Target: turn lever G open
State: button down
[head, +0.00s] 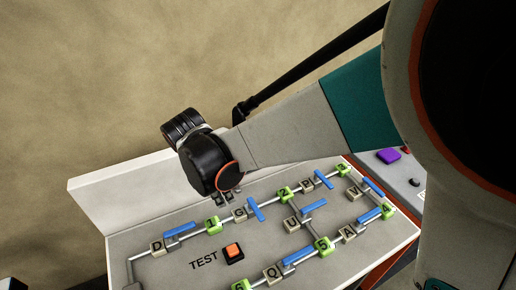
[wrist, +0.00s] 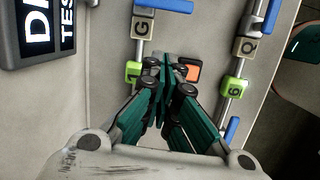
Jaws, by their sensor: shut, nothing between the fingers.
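Lever G is a blue bar (head: 257,209) beside a beige block marked G (head: 239,214) on the sloped grey panel. The bar lies across its pipe. In the wrist view, the blue bar (wrist: 172,5) is at the top edge, partly cut off, and the G block (wrist: 142,27) is just below and left. My gripper (wrist: 166,66) is shut and empty, its fingertips over the panel below lever G in the picture and apart from the bar. In the head view my wrist covers most of the gripper.
Green block 1 (wrist: 133,72) is left of the fingers, and the orange TEST button (head: 233,251) is close by. Lever D (head: 180,229) lies along its pipe. More blue levers and pipes crowd the panel's right. A white upright board (head: 120,190) stands behind.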

aim_at(256, 211)
jog(key=shift+s+a+f+n, duration=0.15)
jog(key=shift+s+a+n, duration=0.05)
jog(key=shift+s, duration=0.3)
jog(key=shift+s+a+f+n, duration=0.15)
jog(key=shift+s+n, duration=0.05)
jog(key=shift+s, duration=0.25)
jog(key=b+x, duration=0.7)
jog(key=x, duration=0.3)
jog(key=shift+d+f, duration=0.15)
jog(key=shift+f, duration=0.2)
jog(key=d, duration=0.1)
jog(key=w+d+p, duration=0.1)
jog(key=d, duration=0.1)
jog(key=shift+w+r, duration=0.25)
jog(key=shift+r, duration=0.15)
jog(key=shift+w+d, duration=0.15)
jog(key=shift+d, duration=0.15)
